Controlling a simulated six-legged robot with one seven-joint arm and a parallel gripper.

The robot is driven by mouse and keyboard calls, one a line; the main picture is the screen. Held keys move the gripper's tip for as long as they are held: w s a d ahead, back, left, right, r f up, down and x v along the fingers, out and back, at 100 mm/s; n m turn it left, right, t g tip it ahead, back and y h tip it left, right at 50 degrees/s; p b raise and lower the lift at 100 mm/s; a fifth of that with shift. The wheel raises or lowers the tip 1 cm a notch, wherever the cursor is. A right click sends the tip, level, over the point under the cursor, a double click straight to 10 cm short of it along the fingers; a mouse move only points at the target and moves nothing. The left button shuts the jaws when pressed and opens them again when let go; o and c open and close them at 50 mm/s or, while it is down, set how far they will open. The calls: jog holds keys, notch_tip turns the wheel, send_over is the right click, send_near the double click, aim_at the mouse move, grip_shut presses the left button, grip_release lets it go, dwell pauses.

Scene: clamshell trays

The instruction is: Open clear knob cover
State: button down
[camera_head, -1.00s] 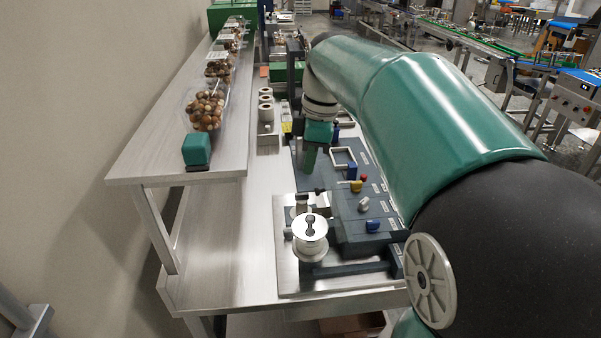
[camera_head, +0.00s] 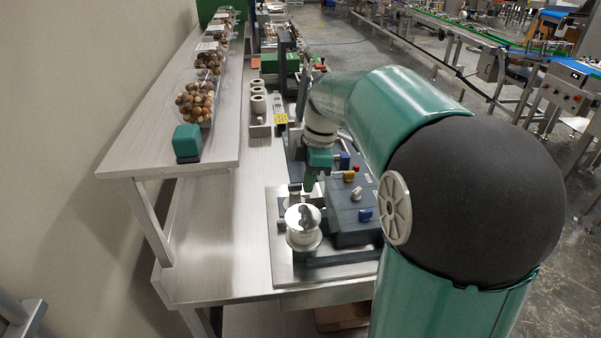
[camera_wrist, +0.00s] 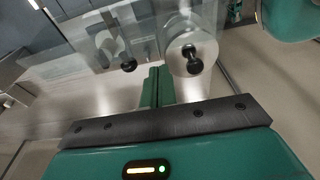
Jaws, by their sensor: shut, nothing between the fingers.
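My gripper (camera_head: 310,182) is green, points down and is shut and empty, just behind the white spool at the near end of the machine. In the wrist view its closed fingers (camera_wrist: 157,86) point toward the gap between two dark round-ended posts. The dark control box (camera_head: 350,230) carries a blue knob (camera_head: 365,214), a pale knob (camera_head: 356,194), a yellow knob (camera_head: 349,176) and a red one (camera_head: 356,167). The gripper is to the left of these knobs. I cannot clearly make out the clear cover; my arm hides part of the box's far side.
The white spool (camera_head: 303,237) stands on a metal plate (camera_head: 283,262) near the bench's front edge. A raised shelf (camera_head: 150,150) at the left holds trays of brown round items (camera_head: 196,104) and a green block (camera_head: 187,141).

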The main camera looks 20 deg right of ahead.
aim_at(324, 184)
jog(key=shift+s+d+r, duration=0.15)
jog(key=shift+d, duration=0.45)
jog(key=shift+s+d+r+t+y, duration=0.15)
jog(key=shift+s+d+r+y, duration=0.1)
jog(key=shift+d+y, duration=0.3)
jog(key=shift+s+d+r+t+y, duration=0.1)
jog(key=shift+d+r+t+y, duration=0.1)
jog(key=shift+d+y, duration=0.35)
jog(key=shift+s+d+r, duration=0.1)
jog(key=shift+d+r, duration=0.05)
jog(key=shift+d, duration=0.25)
jog(key=shift+s+d+r, duration=0.1)
jog(key=shift+d+r, duration=0.05)
jog(key=shift+d, duration=0.25)
jog(key=shift+a, duration=0.1)
jog(key=shift+w+a, duration=0.2)
jog(key=shift+a, duration=0.05)
jog(key=w+a+v, duration=0.1)
jog(key=v, duration=0.8)
jog(key=shift+s+a+r, duration=0.35)
jog(key=shift+r, duration=0.2)
